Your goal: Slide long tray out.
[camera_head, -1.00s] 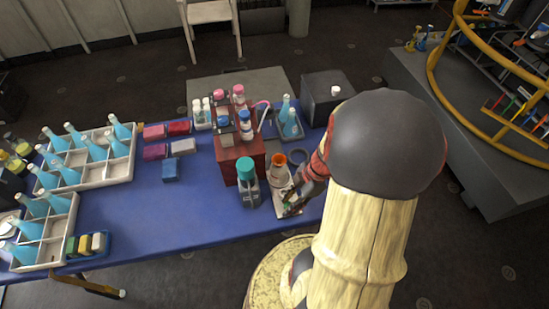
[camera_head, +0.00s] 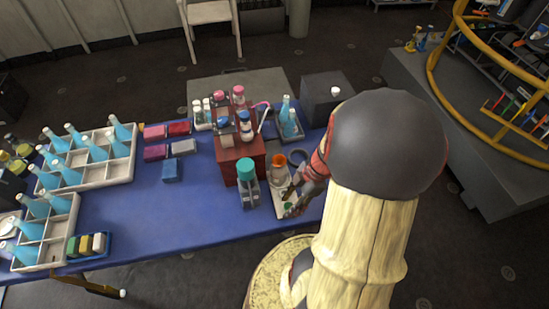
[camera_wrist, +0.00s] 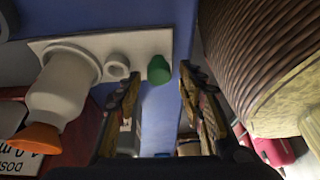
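A long white tray (camera_head: 280,208) lies on the blue table near its right end, beside the red case. It carries a white bottle with an orange cap (camera_head: 279,160), a small white ring-like piece (camera_wrist: 117,66) and a green piece (camera_wrist: 159,69) at one end. The wrist view also shows the white tray (camera_wrist: 150,42). My gripper (camera_wrist: 162,92) is open, its two fingers apart with blue table showing between them. It is close to the green-piece end of the tray; whether a finger touches it I cannot tell. My arm partly hides this area in the head view.
A red case (camera_head: 240,160) with bottles on top stands left of the tray. A teal-capped bottle (camera_head: 246,172) in a grey holder stands close by. Crates of blue bottles (camera_head: 95,175) fill the left end. The table's front middle (camera_head: 160,225) is clear.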

